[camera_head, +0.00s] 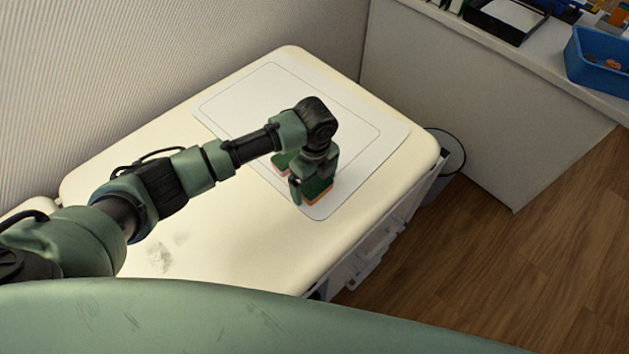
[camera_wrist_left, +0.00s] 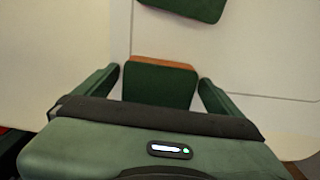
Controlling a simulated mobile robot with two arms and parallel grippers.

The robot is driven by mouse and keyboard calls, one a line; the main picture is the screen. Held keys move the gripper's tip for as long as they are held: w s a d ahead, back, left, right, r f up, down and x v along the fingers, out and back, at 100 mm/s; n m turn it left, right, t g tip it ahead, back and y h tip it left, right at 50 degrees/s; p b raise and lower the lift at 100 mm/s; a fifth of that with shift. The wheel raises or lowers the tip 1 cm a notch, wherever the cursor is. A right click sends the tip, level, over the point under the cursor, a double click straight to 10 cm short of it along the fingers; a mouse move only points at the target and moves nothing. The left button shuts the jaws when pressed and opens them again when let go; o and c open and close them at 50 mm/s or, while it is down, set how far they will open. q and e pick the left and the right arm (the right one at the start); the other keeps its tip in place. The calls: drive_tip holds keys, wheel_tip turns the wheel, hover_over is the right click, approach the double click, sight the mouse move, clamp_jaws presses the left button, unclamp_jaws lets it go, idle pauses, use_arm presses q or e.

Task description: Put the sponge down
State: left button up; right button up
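A sponge with a dark green top and an orange lower layer (camera_head: 316,188) is at the near end of the pale mat (camera_head: 352,188), low at the mat's surface. My left gripper (camera_head: 312,186) points down over it. In the left wrist view this sponge (camera_wrist_left: 160,84) sits between the two green fingers (camera_wrist_left: 159,78), with a narrow light strip showing at each side, so the gripper looks open around it. A second green-topped sponge (camera_head: 284,161) with a reddish lower layer lies just behind; it also shows in the left wrist view (camera_wrist_left: 188,6). My right gripper is out of view.
The cream table (camera_head: 238,240) has free room around the mat, with grey smudges at the near left. A white counter (camera_head: 560,75) at the far right holds a blue bin (camera_head: 600,68) and a dark tray (camera_head: 505,20). A wall (camera_head: 130,70) borders the table's left side.

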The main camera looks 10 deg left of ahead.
sight(315, 183)
use_arm(q)
wheel_tip(315, 183, up, 12)
drive_tip(key=shift+r, duration=0.2)
idle(0.4)
drive_tip(key=shift+f, duration=0.1)
idle(0.4)
